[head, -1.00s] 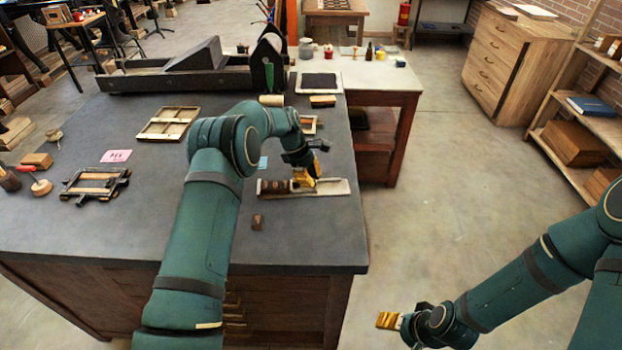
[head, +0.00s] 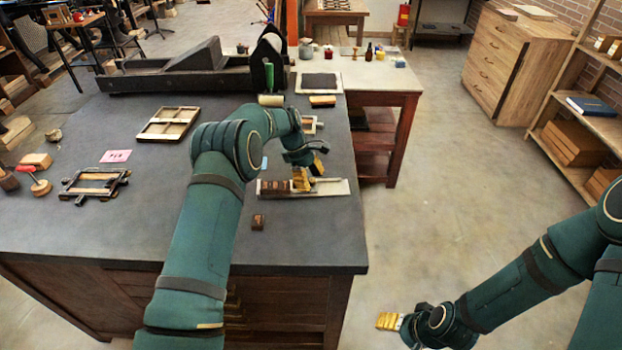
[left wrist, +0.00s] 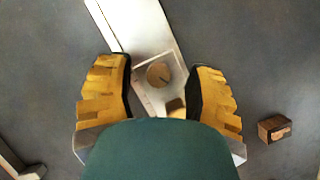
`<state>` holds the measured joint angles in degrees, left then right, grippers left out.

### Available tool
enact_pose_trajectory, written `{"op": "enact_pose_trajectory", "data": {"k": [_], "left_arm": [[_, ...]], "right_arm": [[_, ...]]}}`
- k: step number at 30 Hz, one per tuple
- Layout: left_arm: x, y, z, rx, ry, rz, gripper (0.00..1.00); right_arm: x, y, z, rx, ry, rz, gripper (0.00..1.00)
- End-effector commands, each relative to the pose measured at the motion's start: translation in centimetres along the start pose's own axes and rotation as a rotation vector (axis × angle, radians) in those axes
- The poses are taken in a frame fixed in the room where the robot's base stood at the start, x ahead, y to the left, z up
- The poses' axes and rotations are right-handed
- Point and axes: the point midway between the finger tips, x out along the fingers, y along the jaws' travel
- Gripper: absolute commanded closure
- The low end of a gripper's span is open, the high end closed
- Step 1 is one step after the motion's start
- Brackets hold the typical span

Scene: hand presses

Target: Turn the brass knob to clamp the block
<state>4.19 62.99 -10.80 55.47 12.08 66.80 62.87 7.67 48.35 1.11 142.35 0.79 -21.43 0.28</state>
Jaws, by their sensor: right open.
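A long pale metal tray (head: 330,187) lies near the bench's right edge, with brown wooden blocks (head: 274,187) at its left end. My left gripper (head: 309,177) is over the tray, just right of these blocks. In the left wrist view its yellow-padded fingers (left wrist: 158,100) are spread apart. Between them is a square plate (left wrist: 147,97) on the tray, with a round brass knob (left wrist: 158,75) on it, touching neither finger. My wrist hides the near side of the plate. A loose brown block (head: 258,221) lies on the bench in front of the tray. My right gripper (head: 390,321) is open, off the bench.
A wooden frame (head: 169,123), a dark clamp frame (head: 95,186) and a pink card (head: 116,156) lie on the bench (head: 190,246) further left. A small roller (head: 271,100) and a dark press (head: 185,75) are at the back. Open floor lies right of the bench.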

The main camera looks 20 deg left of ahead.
Motion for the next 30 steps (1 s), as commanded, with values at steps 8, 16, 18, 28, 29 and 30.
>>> {"op": "enact_pose_trajectory", "data": {"k": [8,16,18,28,29,30], "left_arm": [[-0.7,0.1,0.0,0.001,0.001,0.004,0.47],[-5.3,0.2,0.0,0.000,0.003,0.008,0.47],[-6.8,0.1,0.0,0.000,0.003,0.006,0.47],[-11.5,0.0,0.0,0.000,0.002,0.003,0.47],[-11.7,0.0,0.0,0.000,0.001,0.002,0.47],[-11.8,0.0,0.0,0.000,0.001,0.001,0.47]], "right_arm": [[0.0,0.0,0.0,0.000,0.000,0.000,0.31],[0.0,0.0,0.0,0.000,0.000,0.000,0.31],[0.0,0.0,0.0,0.000,0.000,0.000,0.31],[0.0,0.0,0.0,0.000,0.000,0.000,0.31],[0.0,0.0,0.0,0.000,0.000,0.000,0.31],[0.0,0.0,0.0,0.000,0.000,0.000,0.31]]}}
